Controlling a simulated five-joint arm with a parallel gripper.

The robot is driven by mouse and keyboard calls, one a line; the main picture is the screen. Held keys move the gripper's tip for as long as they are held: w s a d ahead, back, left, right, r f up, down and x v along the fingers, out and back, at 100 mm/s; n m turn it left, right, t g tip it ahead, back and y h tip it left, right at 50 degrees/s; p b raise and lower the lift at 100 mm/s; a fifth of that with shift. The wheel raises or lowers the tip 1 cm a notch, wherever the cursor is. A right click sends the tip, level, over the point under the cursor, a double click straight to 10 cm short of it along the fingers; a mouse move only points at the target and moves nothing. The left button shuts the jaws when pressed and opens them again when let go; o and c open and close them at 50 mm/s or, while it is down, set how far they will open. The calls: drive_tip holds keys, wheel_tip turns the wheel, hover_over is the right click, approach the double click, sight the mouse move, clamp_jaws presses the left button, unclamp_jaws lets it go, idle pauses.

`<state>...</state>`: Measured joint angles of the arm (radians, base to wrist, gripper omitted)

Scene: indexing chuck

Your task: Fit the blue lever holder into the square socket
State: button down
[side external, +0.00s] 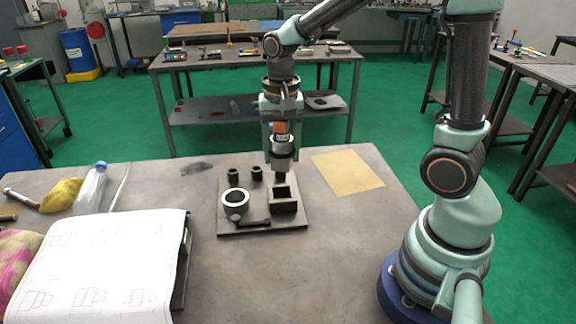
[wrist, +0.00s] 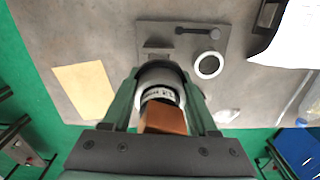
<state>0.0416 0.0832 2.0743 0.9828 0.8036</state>
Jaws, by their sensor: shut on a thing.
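My gripper (side external: 282,158) is shut on a holder (side external: 283,146) with a grey-silver round collar, an orange block with a white label above it and a small blue patch; a dark stub points down. The holder looks upright, over the back edge of the square socket (side external: 284,206), a dark block with a square opening on the dark base plate (side external: 262,228). I cannot tell whether the stub touches the socket. In the wrist view the holder (wrist: 160,90) sits between the fingers and hides much of the plate below.
A drawing (side external: 95,260), bottle (side external: 92,190) and yellow cloth (side external: 60,196) are on the left. The front middle is clear.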

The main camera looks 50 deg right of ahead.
sight(281, 159)
drive_tip(key=m, duration=0.2)
drive_tip(key=f+m, duration=0.1)
drive_tip(key=m, duration=0.1)
drive_tip(key=w+d+f+m, duration=0.1)
drive_tip(key=m, duration=0.2)
drive_tip(key=shift+w, duration=0.1)
drive_tip(key=m, duration=0.2)
drive_tip(key=f+m, duration=0.1)
drive_tip(key=m, duration=0.1)
drive_tip(key=w+d+f+m, duration=0.1)
drive_tip(key=m, duration=0.2)
drive_tip(key=shift+d, duration=0.1)
drive_tip(key=shift+f, duration=0.1)
drive_tip(key=shift+f, duration=2.55)
drive_tip(key=shift+f, duration=0.9)
drive_tip(key=shift+r, duration=0.1)
drive_tip(key=shift+r, duration=0.9)
drive_tip(key=shift+f, duration=1)
